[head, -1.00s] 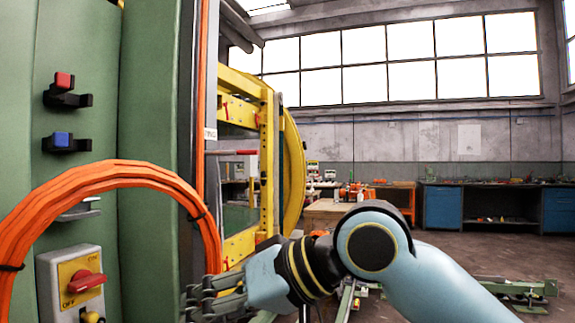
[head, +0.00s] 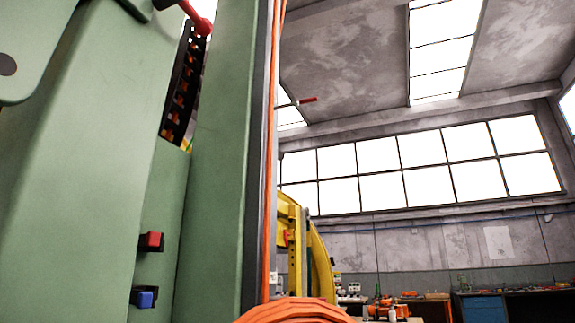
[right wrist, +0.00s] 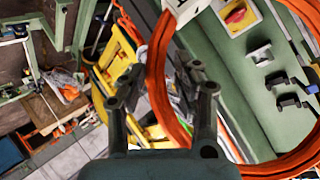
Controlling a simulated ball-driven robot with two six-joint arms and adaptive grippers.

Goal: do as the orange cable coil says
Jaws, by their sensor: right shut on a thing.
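The orange cable coil (head: 295,311) shows only as the top of its loop at the bottom of the head view. In the right wrist view the coil (right wrist: 157,75) is a large ring running between the fingers of my right gripper (right wrist: 190,80), which is shut on it. A white tag (right wrist: 184,9) lies at the top of the wrist view beside the ring; its writing is not readable. The left gripper is in neither view.
A green machine (head: 215,180) fills the left side, with red (head: 152,241) and blue (head: 143,298) pieces on black holders and a red-knobbed lever (head: 200,22) above. The wrist view shows a switch box (right wrist: 237,16). A yellow frame (head: 297,250) stands behind; benches are farther back.

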